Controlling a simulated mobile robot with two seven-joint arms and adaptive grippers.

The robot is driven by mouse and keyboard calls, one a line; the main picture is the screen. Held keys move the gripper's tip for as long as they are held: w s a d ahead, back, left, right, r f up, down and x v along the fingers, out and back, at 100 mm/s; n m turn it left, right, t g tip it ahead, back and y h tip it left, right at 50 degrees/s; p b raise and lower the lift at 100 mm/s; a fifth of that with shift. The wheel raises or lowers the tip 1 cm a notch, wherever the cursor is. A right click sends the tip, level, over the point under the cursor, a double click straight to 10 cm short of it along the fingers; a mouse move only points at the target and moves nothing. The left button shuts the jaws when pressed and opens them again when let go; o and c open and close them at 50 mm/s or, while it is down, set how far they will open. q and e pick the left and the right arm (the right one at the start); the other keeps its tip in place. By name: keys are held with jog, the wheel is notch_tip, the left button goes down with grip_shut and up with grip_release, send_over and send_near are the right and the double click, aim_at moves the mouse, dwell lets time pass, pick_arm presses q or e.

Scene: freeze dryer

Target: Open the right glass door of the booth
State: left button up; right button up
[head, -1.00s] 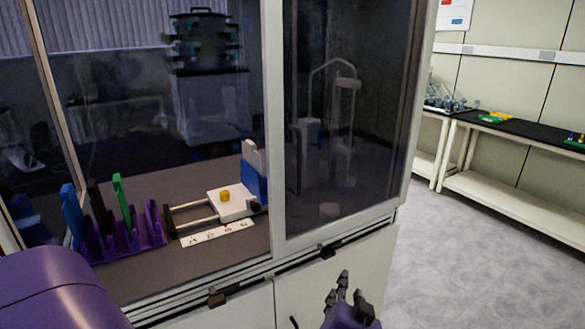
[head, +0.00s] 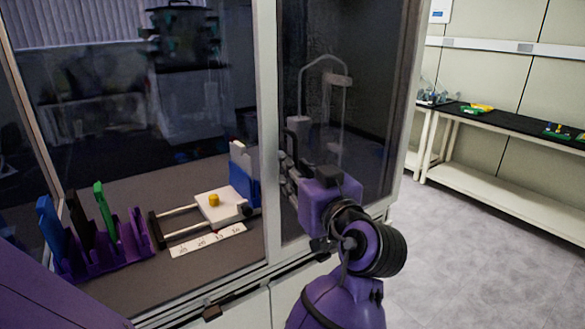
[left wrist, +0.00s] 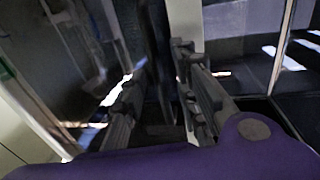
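The right glass door (head: 372,90) of the booth fills the middle right of the head view and looks shut against the light vertical frame post (head: 267,120).
Behind the left glass stand a purple rack (head: 95,250) with coloured upright pieces and a white block (head: 222,205) with a yellow knob. A long bench (head: 500,170) runs along the right wall. The grey floor (head: 450,260) right of the booth is clear.

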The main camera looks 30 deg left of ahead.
pick_arm(q)
jog(key=shift+w+a, duration=0.15)
jog(key=shift+a, duration=0.15)
grip_shut()
jog(key=shift+d+f, duration=0.1)
dwell(0.4)
